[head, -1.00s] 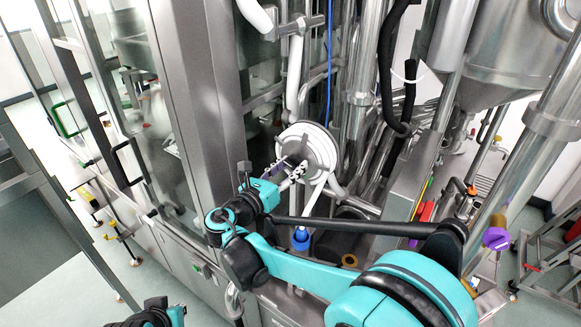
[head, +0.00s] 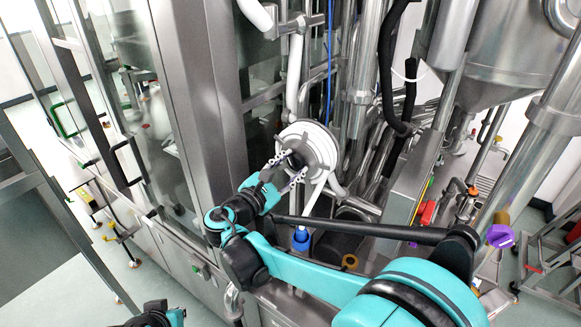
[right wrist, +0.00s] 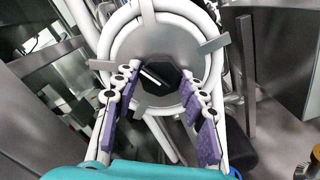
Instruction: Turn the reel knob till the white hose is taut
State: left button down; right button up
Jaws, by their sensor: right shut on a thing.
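The reel (head: 322,137) is a round metal disc with a white hose wound around its rim, in the middle of the head view. Its dark knob (right wrist: 158,76) stands out from the disc's middle. My right gripper (head: 290,167) has its two chain-like fingers with purple pads on either side of the knob, shut on it; the right wrist view shows this too. The white hose (head: 317,192) runs down from the reel to a blue fitting (head: 300,238) and looks nearly straight. My left gripper is not in view.
A steel cabinet with glass doors (head: 168,130) stands to the left of the reel. Steel pipes (head: 362,70) and black hoses (head: 385,60) rise close on the right. A steel vessel (head: 500,60) is at the upper right.

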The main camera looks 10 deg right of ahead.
jog(key=m, duration=0.4)
jog(key=shift+f+m, duration=0.15)
jog(key=shift+m, duration=0.15)
jog(key=m, duration=0.4)
jog(key=shift+m+b, duration=0.3)
jog(key=shift+b, duration=0.05)
jog(key=m, duration=0.4)
jog(key=shift+s+f+m, duration=0.1)
jog(key=shift+m, duration=0.2)
jog(key=m, duration=0.9)
jog(key=shift+b, duration=0.3)
jog(key=m, duration=0.4)
jog(key=shift+m, duration=0.3)
jog(key=m, duration=0.9)
jog(key=shift+w, duration=0.2)
